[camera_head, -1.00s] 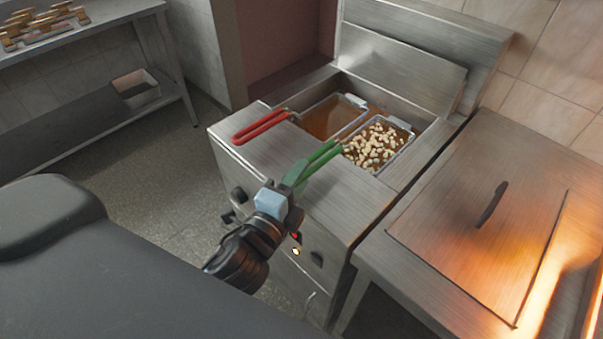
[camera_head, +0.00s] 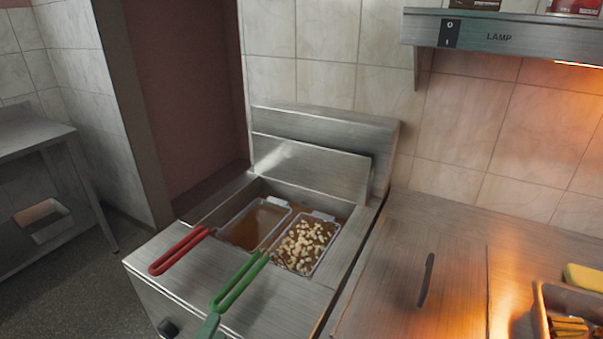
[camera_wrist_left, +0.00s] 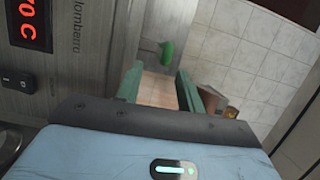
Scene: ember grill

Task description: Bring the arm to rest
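My left gripper (camera_head: 209,327) shows only as a green fingertip at the bottom edge of the head view, just below the end of the green basket handle (camera_head: 238,283). In the left wrist view its two green fingers (camera_wrist_left: 159,72) stand apart with nothing held between them. The green handle (camera_wrist_left: 167,53) shows beyond them there, apart from the fingers. The rest of the left arm is out of the head view. My right gripper is in neither view.
The fryer holds a basket of pale pieces (camera_head: 306,245) and a red-handled basket (camera_head: 180,250). A steel counter (camera_head: 395,275) with a lidded section and a tray (camera_head: 541,300) stands right. A lamp shelf (camera_head: 510,36) hangs above. A side table (camera_head: 32,135) stands left.

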